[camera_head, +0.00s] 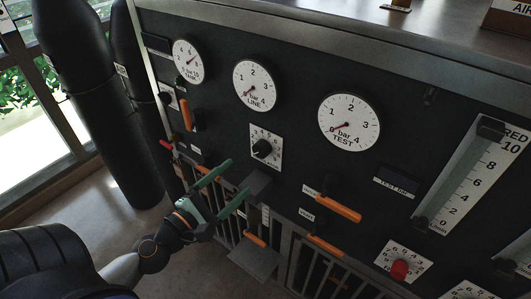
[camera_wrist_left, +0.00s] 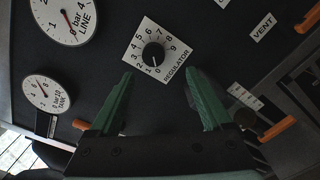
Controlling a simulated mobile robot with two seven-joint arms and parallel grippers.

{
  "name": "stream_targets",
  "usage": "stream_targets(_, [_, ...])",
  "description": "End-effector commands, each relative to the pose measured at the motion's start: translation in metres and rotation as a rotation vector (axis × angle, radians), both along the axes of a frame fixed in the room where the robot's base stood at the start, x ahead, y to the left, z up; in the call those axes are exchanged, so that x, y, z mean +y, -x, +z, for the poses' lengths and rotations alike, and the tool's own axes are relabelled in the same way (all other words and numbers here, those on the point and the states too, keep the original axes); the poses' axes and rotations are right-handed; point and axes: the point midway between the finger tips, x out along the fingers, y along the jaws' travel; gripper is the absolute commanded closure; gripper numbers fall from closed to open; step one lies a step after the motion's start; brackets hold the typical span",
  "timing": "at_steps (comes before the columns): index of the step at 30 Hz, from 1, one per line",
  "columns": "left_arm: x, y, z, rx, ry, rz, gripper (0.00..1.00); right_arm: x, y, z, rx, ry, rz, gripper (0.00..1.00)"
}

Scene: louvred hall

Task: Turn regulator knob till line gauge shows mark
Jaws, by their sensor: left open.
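The regulator knob (camera_head: 262,148) is a round black knob on a white numbered plate on the dark panel. In the left wrist view the knob (camera_wrist_left: 153,54) sits ahead of the fingertips, with its light pointer towards 0. The line gauge (camera_head: 255,85) is a white dial above it, its red needle at about 0; it also shows in the wrist view (camera_wrist_left: 65,18). I cannot make out a separate mark on it. My left gripper (camera_head: 239,176) is open and empty, below and left of the knob and apart from it. My right gripper is not in view.
The tank gauge (camera_head: 188,61) and test gauge (camera_head: 349,122) flank the line gauge. Orange-handled levers (camera_head: 338,208) stick out below, and a red knob (camera_head: 399,270) is at lower right. Dark cylinders (camera_head: 84,75) stand at left. A dark block (camera_head: 258,183) juts out under the regulator plate.

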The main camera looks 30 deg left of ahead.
Motion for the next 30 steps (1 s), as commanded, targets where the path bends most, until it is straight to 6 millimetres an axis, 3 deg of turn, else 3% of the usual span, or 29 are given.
stream_targets(4, [0.006, -0.002, 0.007, -0.006, 0.106, 0.017, 0.18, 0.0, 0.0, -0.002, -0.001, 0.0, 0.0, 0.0])
stream_targets(10, [0.006, -0.014, 0.011, -0.008, 0.12, 0.02, 0.18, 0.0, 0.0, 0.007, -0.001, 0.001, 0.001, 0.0])
stream_targets(28, [0.0, -0.097, 0.01, -0.008, 0.115, 0.02, 0.18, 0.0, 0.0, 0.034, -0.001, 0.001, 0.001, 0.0])
stream_targets(30, [0.0, -0.094, 0.007, -0.004, 0.116, 0.019, 0.18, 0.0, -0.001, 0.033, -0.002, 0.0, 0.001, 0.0])
